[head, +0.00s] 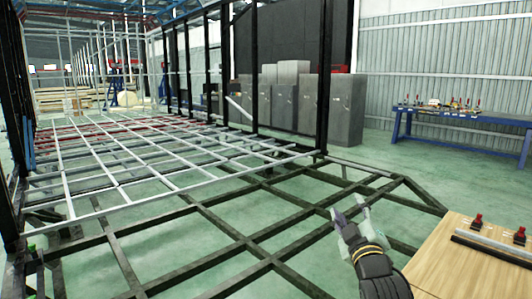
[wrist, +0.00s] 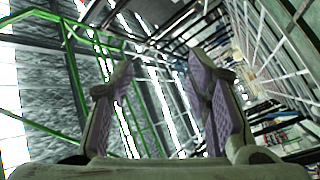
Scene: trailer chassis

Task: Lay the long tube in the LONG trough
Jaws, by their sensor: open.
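My gripper (head: 350,210) is raised in front of the dark chassis frame, left of a wooden table. Its two purple-padded fingers stand apart and empty, which also shows in the wrist view (wrist: 160,75). On the table lies a light grey, straight bar (head: 495,245), which looks like a tube, with a dark strip along it; the right picture edge cuts it off. I cannot tell whether this is the long tube, or whether the dark strip is a trough. The wrist view shows neither the table nor a tube between the fingers.
The wooden table (head: 445,262) carries red-topped clamps (head: 476,221) near the bar. The chassis frame (head: 225,228) of dark beams and pale bars fills the left and middle. A blue workbench (head: 470,118) with parts and grey cabinets (head: 305,100) stand behind. Green floor is free between.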

